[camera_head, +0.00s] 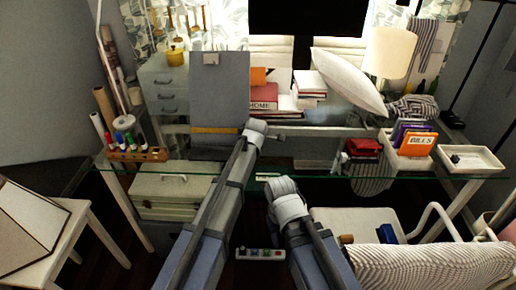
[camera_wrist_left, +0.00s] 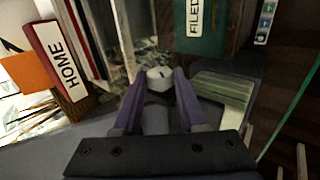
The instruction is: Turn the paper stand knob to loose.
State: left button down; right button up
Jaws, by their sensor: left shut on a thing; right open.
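The paper stand (camera_head: 220,90) is an upright grey board with a clip at its top, on the glass desk. In the left wrist view, a round pale knob (camera_wrist_left: 160,75) with a dark mark sits between the purple fingers of my left gripper (camera_wrist_left: 155,88), which is shut on it. In the head view my left arm (camera_head: 225,190) reaches up in front of the stand's right side and hides the knob. My right arm (camera_head: 290,205) stays low at the desk's front edge. Its gripper is open and empty; its fingertips are hard to make out.
A red HOME book (camera_head: 263,97) stands right of the paper stand; it also shows in the left wrist view (camera_wrist_left: 58,62). A marker rack (camera_head: 137,154) is at the left front. A lamp (camera_head: 388,52), BILLS box (camera_head: 416,144) and white tray (camera_head: 472,159) are at the right.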

pick_arm(q)
jog(key=t+b, duration=0.1)
jog(key=b, duration=0.2)
jog(key=f+t+b, duration=0.1)
jog(key=t+b, duration=0.3)
jog(key=b, duration=0.1)
jog(key=shift+s+a+f+b, duration=0.1)
jog(key=shift+s+f+b, duration=0.15)
jog(key=shift+s+b, duration=0.15)
jog(key=shift+r+t+b, duration=0.2)
jog(key=shift+t+b, duration=0.8)
jog(key=shift+b, duration=0.15)
jog(key=shift+c, duration=2.3)
grip_release()
jog(key=shift+r, duration=0.1)
